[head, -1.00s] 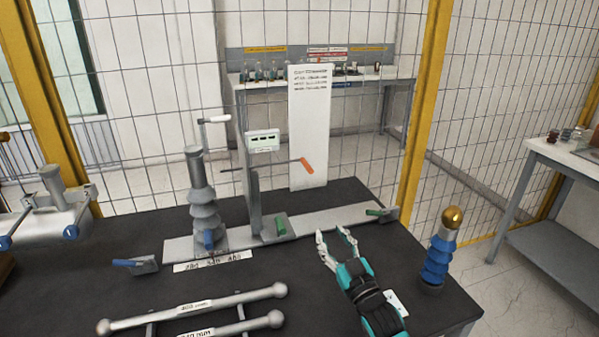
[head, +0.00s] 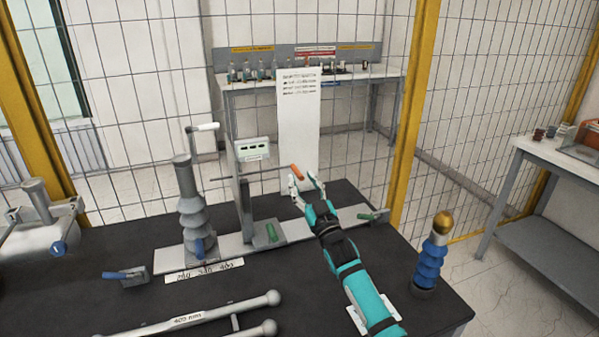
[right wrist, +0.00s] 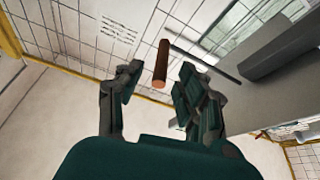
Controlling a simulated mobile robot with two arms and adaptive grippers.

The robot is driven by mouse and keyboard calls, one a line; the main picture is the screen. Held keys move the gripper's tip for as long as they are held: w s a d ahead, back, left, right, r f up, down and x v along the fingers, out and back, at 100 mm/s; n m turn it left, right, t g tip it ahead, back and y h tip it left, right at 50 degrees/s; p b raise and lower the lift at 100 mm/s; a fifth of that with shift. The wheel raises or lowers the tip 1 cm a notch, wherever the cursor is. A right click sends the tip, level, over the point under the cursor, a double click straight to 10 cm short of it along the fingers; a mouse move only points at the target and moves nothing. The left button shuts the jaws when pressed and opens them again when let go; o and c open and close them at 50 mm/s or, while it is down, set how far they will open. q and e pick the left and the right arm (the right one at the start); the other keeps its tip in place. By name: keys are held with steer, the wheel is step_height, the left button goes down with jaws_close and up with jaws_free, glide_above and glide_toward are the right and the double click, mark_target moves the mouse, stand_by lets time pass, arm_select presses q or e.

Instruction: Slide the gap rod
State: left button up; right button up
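The gap rod is a thin dark rod that sticks out to the right from the upright grey post (head: 244,200), with an orange-brown handle (head: 297,172) at its end. In the head view my right gripper (head: 306,184) is at the handle, its fingers pointing up toward it. In the right wrist view the handle (right wrist: 161,64) stands between and beyond the open fingers of my right gripper (right wrist: 152,88), and I see a gap on each side. The thin rod (right wrist: 190,57) runs off to the right there. My left gripper is not in view.
A grey ribbed insulator (head: 191,212) with a crank stands left of the post on a pale rail. A blue insulator with a gold ball (head: 430,260) stands at the right. Long grey rods (head: 190,318) lie in front. A wire mesh fence is behind the table.

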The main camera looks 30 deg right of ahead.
steer(key=shift+x, duration=1.45)
steer(key=shift+f, duration=0.1)
jaws_close()
steer(key=shift+d, duration=0.15)
